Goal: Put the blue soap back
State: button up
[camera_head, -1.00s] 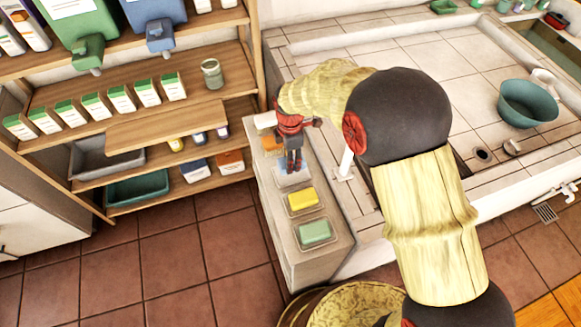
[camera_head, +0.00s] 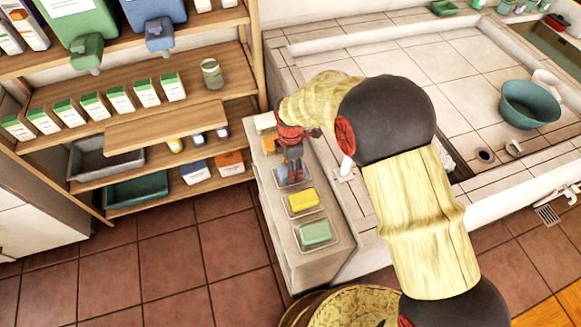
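The blue soap (camera_head: 283,174) shows in part in the third dish along the pale narrow ledge (camera_head: 282,219), between an orange soap (camera_head: 268,143) and a yellow soap (camera_head: 302,200). My gripper (camera_head: 292,181) points down right over that dish, with its dark fingers at the blue soap. The fingers and wrist cover much of the soap. I cannot tell whether the fingers are shut on it or apart from it, nor whether it rests fully in the dish.
A green soap (camera_head: 315,233) lies in the dish at the near end of the ledge, and a white one (camera_head: 265,122) at the far end. The wooden shelf (camera_head: 165,131) stands to the left. The tiled basin (camera_head: 455,70) with a teal bowl (camera_head: 528,104) is to the right.

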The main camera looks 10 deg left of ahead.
jog(key=shift+o, duration=0.4)
notch_tip(320, 180, up, 12)
jog(key=p, duration=0.3)
jog(key=shift+r, duration=0.15)
dwell(0.5)
